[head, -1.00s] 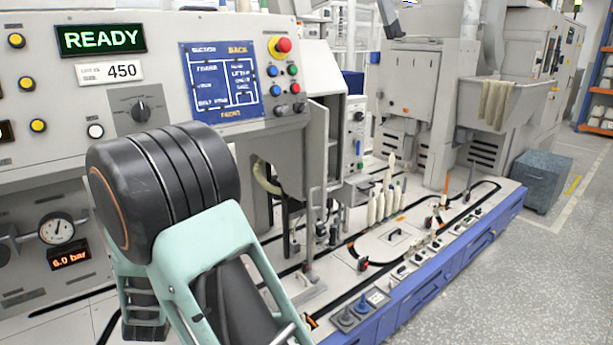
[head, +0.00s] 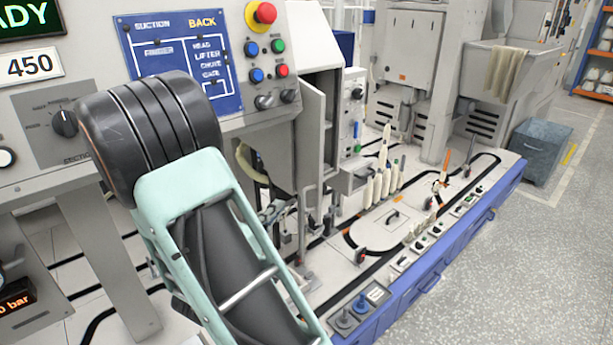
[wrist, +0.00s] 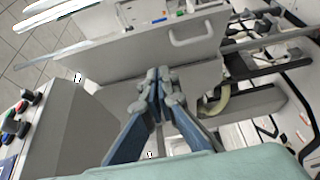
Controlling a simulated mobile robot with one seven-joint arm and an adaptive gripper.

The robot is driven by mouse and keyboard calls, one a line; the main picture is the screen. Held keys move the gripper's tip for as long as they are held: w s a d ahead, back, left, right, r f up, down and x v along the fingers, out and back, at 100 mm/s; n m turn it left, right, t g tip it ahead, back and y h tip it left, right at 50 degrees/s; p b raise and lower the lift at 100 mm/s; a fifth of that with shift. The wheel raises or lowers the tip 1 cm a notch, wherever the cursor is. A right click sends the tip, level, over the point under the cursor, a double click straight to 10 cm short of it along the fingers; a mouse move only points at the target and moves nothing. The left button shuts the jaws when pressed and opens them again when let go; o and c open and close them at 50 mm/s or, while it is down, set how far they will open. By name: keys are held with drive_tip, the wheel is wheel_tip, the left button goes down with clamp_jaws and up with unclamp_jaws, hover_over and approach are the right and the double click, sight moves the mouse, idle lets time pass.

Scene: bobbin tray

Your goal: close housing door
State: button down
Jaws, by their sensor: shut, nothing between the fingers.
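In the head view, the grey machine housing has a tall narrow door panel (head: 313,125) below and right of the control panel. It stands out from the housing, so it looks open. In the wrist view, a broad light-grey panel (wrist: 110,52) with a bar handle (wrist: 198,32) lies beyond my fingers; it looks like the same door, but I cannot be sure. My gripper (wrist: 158,88) has its blue-grey fingers shut and empty, pointing towards this panel. I cannot tell whether the fingertips touch it. My arm covers part of the housing in the head view.
The control panel's red emergency button (head: 265,13) and several coloured buttons are close to the door. A track deck with several white bobbins (head: 378,185) spreads to the right. A grey bin (head: 538,148) stands on the floor beyond.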

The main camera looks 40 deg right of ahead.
drive_tip(key=d, duration=0.1)
drive_tip(key=b, duration=0.2)
approach(317, 177)
drive_tip(key=w, duration=0.4)
drive_tip(key=d, duration=0.2)
drive_tip(key=d+b, duration=0.1)
drive_tip(key=d, duration=0.1)
drive_tip(key=shift+s+d+f, duration=0.1)
drive_tip(key=shift+s+d, duration=0.05)
drive_tip(key=shift+s, duration=0.15)
drive_tip(key=shift+d, duration=0.4)
drive_tip(key=shift+s, duration=0.1)
